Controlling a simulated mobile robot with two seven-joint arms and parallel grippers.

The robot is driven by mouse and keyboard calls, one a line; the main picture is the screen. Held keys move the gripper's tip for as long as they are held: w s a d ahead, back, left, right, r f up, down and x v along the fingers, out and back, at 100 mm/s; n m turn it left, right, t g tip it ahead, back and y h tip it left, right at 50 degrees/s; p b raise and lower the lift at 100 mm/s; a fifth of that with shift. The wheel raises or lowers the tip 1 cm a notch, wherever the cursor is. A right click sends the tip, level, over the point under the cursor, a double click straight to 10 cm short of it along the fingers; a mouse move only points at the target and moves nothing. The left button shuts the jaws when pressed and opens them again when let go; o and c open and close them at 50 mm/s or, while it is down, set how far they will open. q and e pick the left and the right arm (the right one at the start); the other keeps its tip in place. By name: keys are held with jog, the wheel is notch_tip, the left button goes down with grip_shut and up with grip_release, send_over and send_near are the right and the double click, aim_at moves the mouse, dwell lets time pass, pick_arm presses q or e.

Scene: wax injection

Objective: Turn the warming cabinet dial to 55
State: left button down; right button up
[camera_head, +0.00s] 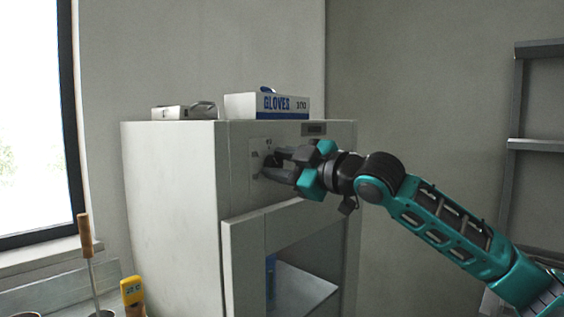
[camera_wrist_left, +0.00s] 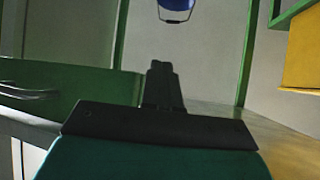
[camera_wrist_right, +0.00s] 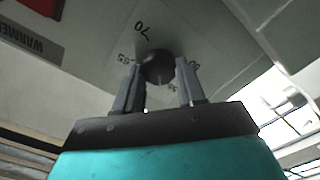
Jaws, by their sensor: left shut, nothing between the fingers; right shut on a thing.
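The warming cabinet (camera_head: 170,200) is a pale grey box in the head view. Its dial sits on the upper front panel, mostly hidden there by my right gripper (camera_head: 272,170). In the right wrist view the dial (camera_wrist_right: 158,66) is a dark round knob on a plate with printed numbers, 70 and 55 among them. My right gripper (camera_wrist_right: 160,88) is shut on the dial, one finger on each side. A small white mark shows on the knob's near side; its exact reading I cannot tell. My left gripper (camera_wrist_left: 163,75) is shut and empty, away from the cabinet.
A glove box (camera_head: 267,106) and a smaller carton (camera_head: 184,112) stand on the cabinet. A yellow thermometer (camera_head: 132,291) and a wooden-handled tool (camera_head: 85,235) are at lower left. A blue bucket-like thing (camera_wrist_left: 176,8) shows in the left wrist view.

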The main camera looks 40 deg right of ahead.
jog(key=n, duration=0.4)
jog(key=shift+a+f, duration=0.1)
jog(key=shift+n, duration=0.3)
dwell(0.4)
jog(key=o, duration=1.1)
jog(key=shift+c, duration=0.2)
jog(key=shift+s, duration=0.1)
jog(key=shift+s, duration=0.5)
jog(key=s+d+b, duration=0.1)
jog(key=s, duration=1)
jog(key=shift+s+b, duration=0.4)
